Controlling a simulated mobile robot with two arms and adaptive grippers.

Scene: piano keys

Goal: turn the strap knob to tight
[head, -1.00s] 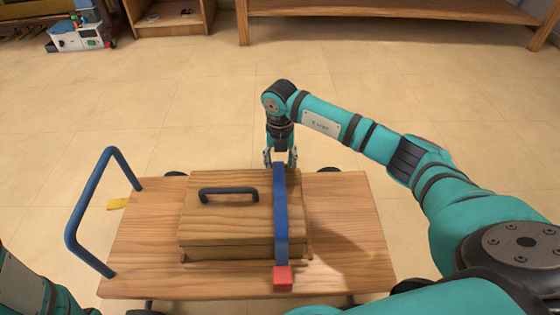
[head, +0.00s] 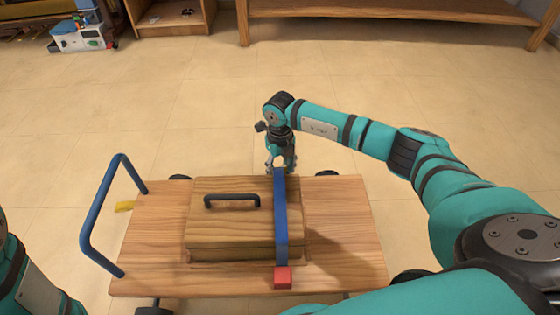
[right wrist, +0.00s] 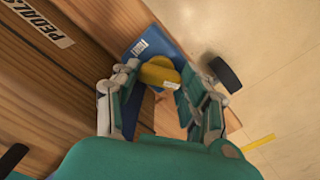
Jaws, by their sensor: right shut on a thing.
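A blue strap (head: 281,225) runs over the wooden box (head: 230,230) on the cart, with a red block (head: 283,278) at its near end. A yellow knob (right wrist: 160,73) sits at the strap's far end, beside its blue part (right wrist: 146,47) in the right wrist view. My right gripper (head: 281,166) reaches down at the far side of the box. In the right wrist view its fingers (right wrist: 156,88) are closed on the knob, one on each side. The knob is hidden in the head view. Only part of my left arm shows at the lower left; its gripper is out of view.
The wooden cart (head: 345,240) has a blue push handle (head: 100,215) on the left and dark wheels. The box has a dark lid handle (head: 232,198) and a "PEDALS" label (right wrist: 38,23). Floor around the cart is clear. A wooden bench (head: 380,8) stands at the back.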

